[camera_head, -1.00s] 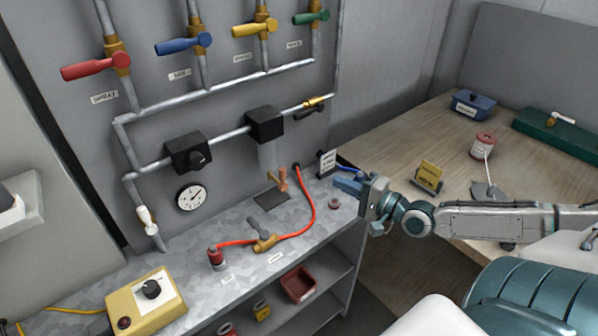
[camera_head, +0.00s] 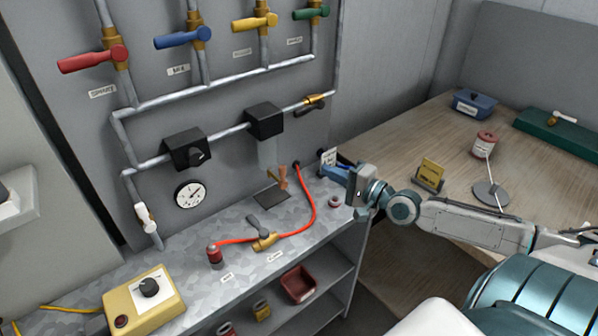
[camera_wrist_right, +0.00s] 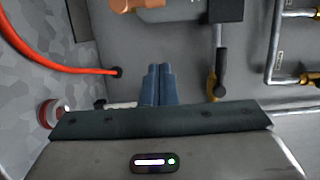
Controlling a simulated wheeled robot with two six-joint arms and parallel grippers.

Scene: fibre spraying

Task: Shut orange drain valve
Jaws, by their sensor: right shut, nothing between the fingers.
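The orange drain valve (camera_head: 279,178) is a small copper-orange fitting under the clear bowl of the black filter unit, above a dark square in the bench top. An orange part, likely this valve, is cut off by the top edge of the right wrist view (camera_wrist_right: 135,5). My right gripper (camera_head: 323,170) is at the bench's right end, to the right of the valve and apart from it. Its blue fingers are together and empty, also in the right wrist view (camera_wrist_right: 158,70). My left gripper is not in view.
A red hose (camera_head: 313,205) curves along the bench between the valve and my right gripper. A grey-handled brass valve (camera_head: 264,240) joins it. A small label stand (camera_head: 328,158) is close to my gripper. A red-and-white spool (camera_head: 335,202) lies near the bench's right end.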

